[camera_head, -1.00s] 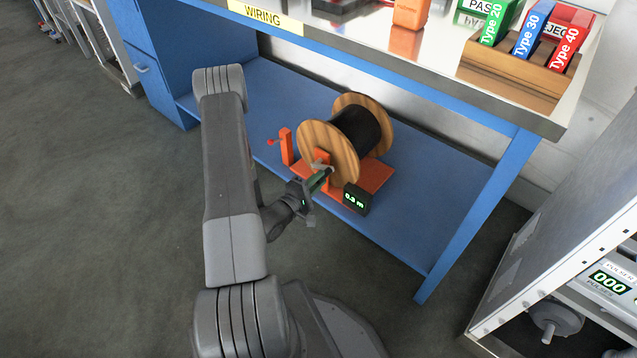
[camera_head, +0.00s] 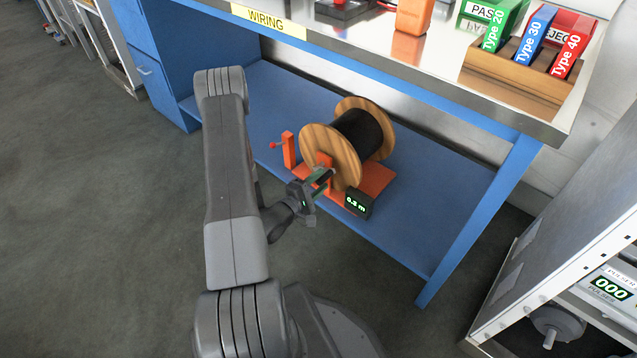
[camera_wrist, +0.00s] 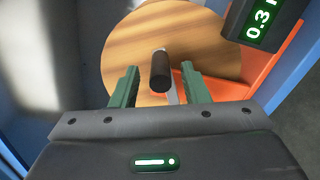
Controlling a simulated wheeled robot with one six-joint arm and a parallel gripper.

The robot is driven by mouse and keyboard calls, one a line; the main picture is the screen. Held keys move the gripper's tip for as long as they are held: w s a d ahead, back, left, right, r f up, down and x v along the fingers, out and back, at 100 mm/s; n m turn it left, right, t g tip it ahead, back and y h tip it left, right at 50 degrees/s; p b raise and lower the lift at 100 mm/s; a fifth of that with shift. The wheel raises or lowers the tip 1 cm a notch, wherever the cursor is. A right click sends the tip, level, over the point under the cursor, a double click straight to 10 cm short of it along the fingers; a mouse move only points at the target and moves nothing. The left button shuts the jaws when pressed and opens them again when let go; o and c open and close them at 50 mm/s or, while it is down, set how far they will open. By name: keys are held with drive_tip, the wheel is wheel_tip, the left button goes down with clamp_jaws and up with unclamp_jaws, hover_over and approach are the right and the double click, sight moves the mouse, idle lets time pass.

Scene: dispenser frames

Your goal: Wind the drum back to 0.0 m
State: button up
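The cable drum (camera_head: 345,175) has wooden flanges and black cable. It sits on an orange stand (camera_head: 376,178) on the blue lower shelf. The crank's dark handle (camera_wrist: 160,70) points toward the wrist camera in front of the near flange. My gripper (camera_head: 319,182) is at the handle. In the wrist view its green fingers (camera_wrist: 158,68) stand apart on either side of the handle, with a gap at each side.
The blue bench frame (camera_head: 482,215) has a leg to the right of the drum. A small orange post with a knob (camera_head: 288,149) stands left of the drum. A grey cabinet (camera_head: 555,240) is at the right.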

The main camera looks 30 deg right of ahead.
drive_tip(key=shift+a, duration=0.1)
drive_tip(key=p+v, duration=0.2)
drive_tip(key=v, duration=1.1)
drive_tip(key=shift+a, duration=0.3)
drive_tip(key=shift+s+d, duration=0.1)
drive_tip(key=b+x, duration=0.2)
drive_tip(key=x, duration=1.1)
drive_tip(key=shift+d, duration=0.35)
drive_tip(key=shift+a, duration=0.15)
drive_tip(key=p+v, duration=0.3)
drive_tip(key=v, duration=1.1)
drive_tip(key=b+x, duration=0.3)
drive_tip(key=x, duration=1.1)
drive_tip(key=shift+d+f, duration=0.1)
drive_tip(key=shift+d, duration=0.1)
drive_tip(key=shift+s+f+m+b, duration=0.2)
drive_tip(key=shift+f+m+b, duration=0.3)
drive_tip(key=shift+m, duration=0.5)
